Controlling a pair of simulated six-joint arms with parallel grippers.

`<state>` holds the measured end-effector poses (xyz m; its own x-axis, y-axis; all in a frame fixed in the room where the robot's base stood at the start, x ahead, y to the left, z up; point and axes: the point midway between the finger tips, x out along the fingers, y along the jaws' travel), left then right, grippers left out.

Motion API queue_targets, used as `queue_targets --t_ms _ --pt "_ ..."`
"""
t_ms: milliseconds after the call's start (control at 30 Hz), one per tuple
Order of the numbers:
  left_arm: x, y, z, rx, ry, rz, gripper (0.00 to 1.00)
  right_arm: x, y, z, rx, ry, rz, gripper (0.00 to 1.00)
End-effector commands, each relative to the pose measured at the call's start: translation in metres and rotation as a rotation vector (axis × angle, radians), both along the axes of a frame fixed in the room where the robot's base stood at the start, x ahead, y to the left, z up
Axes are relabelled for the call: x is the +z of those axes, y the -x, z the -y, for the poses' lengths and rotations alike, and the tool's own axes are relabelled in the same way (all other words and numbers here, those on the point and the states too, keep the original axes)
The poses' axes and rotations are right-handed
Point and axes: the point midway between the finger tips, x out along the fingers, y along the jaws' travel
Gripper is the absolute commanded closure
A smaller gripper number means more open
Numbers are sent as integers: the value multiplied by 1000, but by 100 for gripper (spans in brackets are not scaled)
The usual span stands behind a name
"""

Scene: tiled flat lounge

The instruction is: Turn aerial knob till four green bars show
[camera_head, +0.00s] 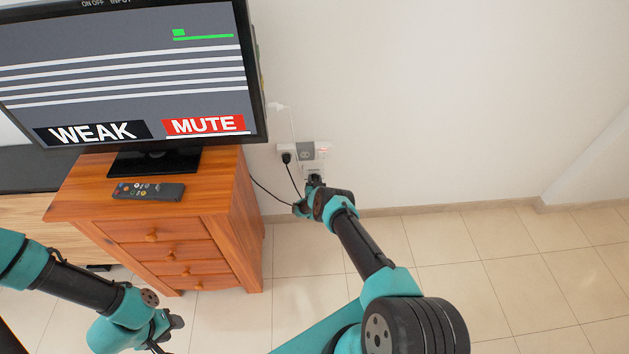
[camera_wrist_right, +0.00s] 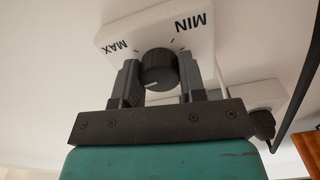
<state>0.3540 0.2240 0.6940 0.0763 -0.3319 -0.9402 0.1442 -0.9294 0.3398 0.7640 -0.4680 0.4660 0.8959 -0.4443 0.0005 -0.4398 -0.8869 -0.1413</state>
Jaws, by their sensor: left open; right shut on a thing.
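The aerial knob (camera_wrist_right: 158,68) is black and round, on a white box (camera_wrist_right: 205,52) marked MAX at left and MIN at right. Its white pointer mark faces the lower left in the right wrist view. My right gripper (camera_wrist_right: 158,82) is shut on the knob, one finger on each side. In the head view my right gripper (camera_head: 306,200) is at the wall below the sockets and hides the knob. The TV (camera_head: 120,75) shows one small green block over a thin green line, with WEAK and MUTE labels. My left gripper (camera_head: 176,322) is open and empty, low over the floor.
A wooden drawer cabinet (camera_head: 225,200) carries the TV and a remote (camera_head: 148,191). A wall socket strip (camera_head: 288,148) with a black plug and cables is just above my right gripper. The tiled floor (camera_head: 480,260) at the right is clear.

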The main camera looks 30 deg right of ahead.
Motion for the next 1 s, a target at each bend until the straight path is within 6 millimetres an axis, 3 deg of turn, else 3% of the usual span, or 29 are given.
queue_targets --t_ms 667,700,933,1000 --pt "0 0 0 0 0 0 57 0 -1 0 1 81 -41 86" --pt "0 0 0 0 0 0 57 0 -1 0 1 81 -41 60" --pt "0 0 0 0 0 0 57 0 0 0 0 81 -40 38" --pt "0 0 0 0 0 0 57 0 0 0 0 81 -40 37"
